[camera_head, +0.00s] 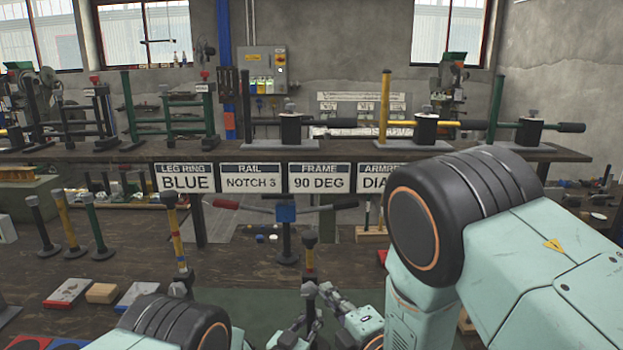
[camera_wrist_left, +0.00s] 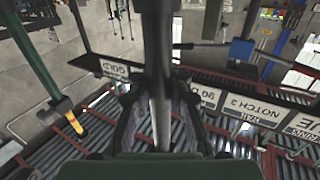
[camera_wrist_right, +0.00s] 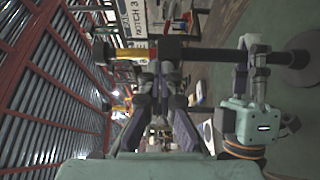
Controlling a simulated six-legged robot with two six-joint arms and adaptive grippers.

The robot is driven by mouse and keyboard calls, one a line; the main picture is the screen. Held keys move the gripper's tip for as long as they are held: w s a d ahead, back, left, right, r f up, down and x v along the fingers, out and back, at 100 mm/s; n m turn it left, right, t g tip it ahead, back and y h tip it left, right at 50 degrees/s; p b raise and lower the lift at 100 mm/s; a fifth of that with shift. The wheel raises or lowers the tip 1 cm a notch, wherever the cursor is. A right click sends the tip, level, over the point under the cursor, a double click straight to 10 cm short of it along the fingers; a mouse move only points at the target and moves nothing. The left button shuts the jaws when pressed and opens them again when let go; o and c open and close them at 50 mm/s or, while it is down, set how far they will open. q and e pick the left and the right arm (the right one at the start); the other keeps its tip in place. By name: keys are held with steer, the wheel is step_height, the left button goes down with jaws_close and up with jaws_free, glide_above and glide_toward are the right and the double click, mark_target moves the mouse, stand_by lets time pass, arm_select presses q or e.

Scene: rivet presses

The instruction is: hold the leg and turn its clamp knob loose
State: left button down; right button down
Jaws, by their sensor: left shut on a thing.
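My right gripper (camera_head: 328,296) is at the collar. Its two fingertips (camera_wrist_right: 160,80) are apart in the right wrist view, with a dark part between them, probably the knob; contact is unclear.
Signs reading BLUE (camera_head: 185,178), NOTCH 3 and 90 DEG hang from the rear shelf (camera_head: 130,152). Loose black, yellow (camera_head: 70,225) and green legs stand at left. A blue-centred stand (camera_head: 286,213) with two handles is behind the held leg. Small boxes (camera_head: 68,292) lie at left.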

steer(key=shift+d, duration=0.25)
steer(key=s+f, duration=0.2)
steer(key=s, duration=0.5)
steer(key=w, duration=0.7)
steer(key=shift+f, duration=0.15)
steer(key=shift+a+r, duration=0.2)
steer(key=shift+a, duration=0.25)
stand_by(0.8)
steer(key=shift+r, duration=0.35)
steer(key=shift+r, duration=0.35)
steer(key=shift+r, duration=0.15)
steer(key=shift+d, duration=0.15)
steer(key=shift+d, duration=0.25)
